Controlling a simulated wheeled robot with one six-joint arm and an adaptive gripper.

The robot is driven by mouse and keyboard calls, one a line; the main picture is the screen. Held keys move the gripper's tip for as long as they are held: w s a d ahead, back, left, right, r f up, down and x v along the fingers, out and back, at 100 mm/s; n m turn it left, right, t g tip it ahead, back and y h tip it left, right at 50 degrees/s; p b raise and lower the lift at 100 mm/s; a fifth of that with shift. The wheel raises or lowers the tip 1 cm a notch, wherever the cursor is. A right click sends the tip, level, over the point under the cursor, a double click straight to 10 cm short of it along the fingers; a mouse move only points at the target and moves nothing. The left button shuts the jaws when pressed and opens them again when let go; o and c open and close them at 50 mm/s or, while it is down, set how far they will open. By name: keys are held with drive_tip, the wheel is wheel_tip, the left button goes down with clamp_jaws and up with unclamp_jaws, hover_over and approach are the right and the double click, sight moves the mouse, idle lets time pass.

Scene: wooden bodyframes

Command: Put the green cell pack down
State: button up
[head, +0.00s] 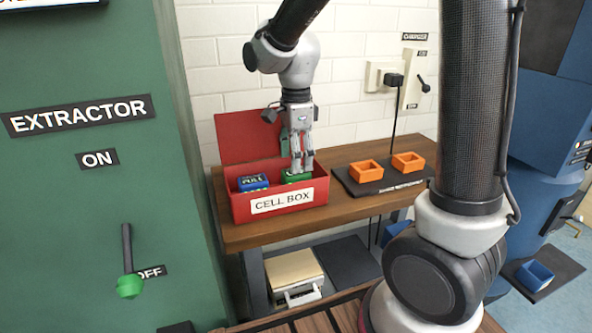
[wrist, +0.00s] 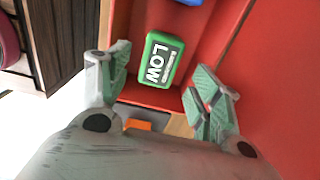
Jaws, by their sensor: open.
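The green cell pack (head: 297,177) lies inside the red cell box (head: 238,209), at the right end, just under my gripper (head: 302,166). In the wrist view the green pack (wrist: 161,60) shows its face with the word LOW. The two fingers of my gripper (wrist: 158,68) stand apart on either side of it, with gaps between, so it is open. A blue cell pack (head: 253,182) labelled FULL sits at the left in the same box. Only a corner of the blue pack (wrist: 188,2) shows in the wrist view.
The box's red lid (head: 245,137) stands open behind it. Right of the box on the wooden bench (head: 345,208) is a black mat with two orange trays (head: 366,171) (head: 408,162). The green extractor cabinet (head: 80,200) stands at the left.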

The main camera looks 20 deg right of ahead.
wheel_tip(320, 180, up, 7)
drive_tip(key=s+d+r+n+t, duration=0.1)
drive_tip(key=s+d+n+t, duration=0.1)
drive_tip(key=s+d+n, duration=0.5)
drive_tip(key=s+d+r+n+t, duration=0.2)
drive_tip(key=s+d+n, duration=0.5)
drive_tip(key=s+n, duration=0.4)
drive_tip(key=shift+s, duration=0.5)
